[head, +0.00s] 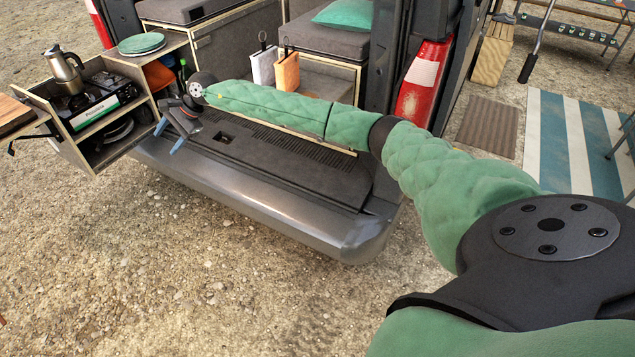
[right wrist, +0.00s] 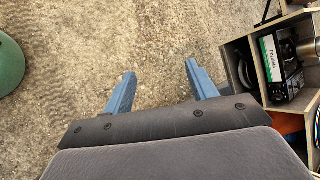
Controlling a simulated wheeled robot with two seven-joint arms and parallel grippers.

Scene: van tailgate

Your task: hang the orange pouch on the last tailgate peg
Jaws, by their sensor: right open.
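The orange pouch (head: 286,74) is in the van's rear opening in the head view, upright, with a dark loop at its top. A white pouch (head: 263,66) with a similar loop is just left of it. Both are in front of a pale wooden box; I cannot make out pegs at their loops. My right gripper (head: 168,138) is open and empty, left of the pouches and nearer the camera, by the bumper's left end. In the right wrist view its blue fingers (right wrist: 160,70) are apart with only gravel between them. My left gripper is not in view.
A pull-out kitchen box (head: 145,88) with a stove and moka pot (head: 63,68) stands left of my right gripper. A green bottle (head: 183,74) stands close behind the gripper. The bumper (head: 250,205) runs below my right arm. Open gravel lies in front.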

